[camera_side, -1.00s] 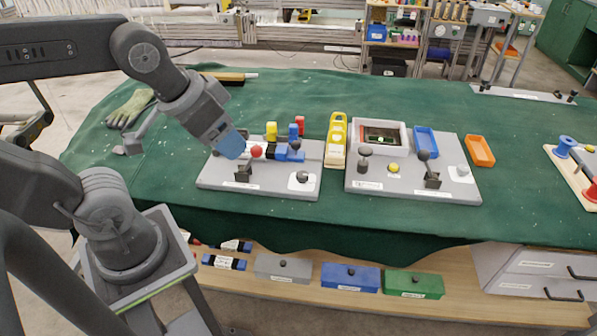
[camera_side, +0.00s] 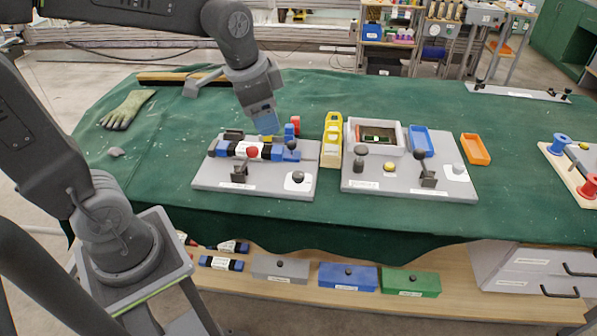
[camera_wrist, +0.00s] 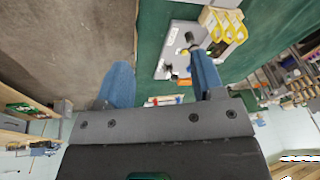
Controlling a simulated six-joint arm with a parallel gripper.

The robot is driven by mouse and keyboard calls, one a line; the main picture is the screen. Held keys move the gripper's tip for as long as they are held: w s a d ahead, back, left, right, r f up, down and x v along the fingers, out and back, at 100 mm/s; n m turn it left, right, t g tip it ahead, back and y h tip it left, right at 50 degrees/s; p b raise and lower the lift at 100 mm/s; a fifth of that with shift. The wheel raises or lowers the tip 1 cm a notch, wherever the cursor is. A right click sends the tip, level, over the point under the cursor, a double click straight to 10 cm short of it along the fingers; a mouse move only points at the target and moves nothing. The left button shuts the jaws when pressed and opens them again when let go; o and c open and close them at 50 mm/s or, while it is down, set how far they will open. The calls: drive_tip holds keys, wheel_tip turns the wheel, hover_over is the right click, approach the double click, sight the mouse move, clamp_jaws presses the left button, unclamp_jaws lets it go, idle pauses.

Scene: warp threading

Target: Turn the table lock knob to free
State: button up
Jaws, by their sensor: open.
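My gripper (camera_side: 267,126) is above the back of the left grey plate (camera_side: 205,181), near a blue, white and black assembly with a red ball (camera_side: 252,152). Its blue fingers stand apart in the wrist view (camera_wrist: 162,86), with nothing between them. A dark round knob (camera_side: 298,177) sits on a white patch at the left plate's front right. The labels are too small to read, so I cannot tell which is the table lock knob.
Black levers stand on the left plate (camera_side: 239,173) and right plate (camera_side: 428,178). A yellow rack (camera_side: 332,142) stands between the plates. A blue tray (camera_side: 420,141) and an orange tray (camera_side: 475,149) lie to the right. The green cloth in front is clear.

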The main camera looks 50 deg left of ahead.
drive_tip(key=w+a+f+m+g, duration=0.2)
drive_tip(key=w+a+f+m, duration=0.15)
drive_tip(key=w+f, duration=0.35)
drive_tip(key=m+g, duration=0.1)
drive_tip(key=m, duration=0.2)
hover_over(299, 174)
wheel_tip(299, 174, down, 6)
wheel_tip(299, 174, down, 13)
drive_tip(key=shift+r, duration=0.15)
drive_tip(key=shift+c, duration=0.3)
drive_tip(key=c, duration=0.9)
drive_tip(key=shift+o, duration=0.2)
drive_tip(key=shift+n, duration=0.75)
drive_tip(key=o, duration=0.9)
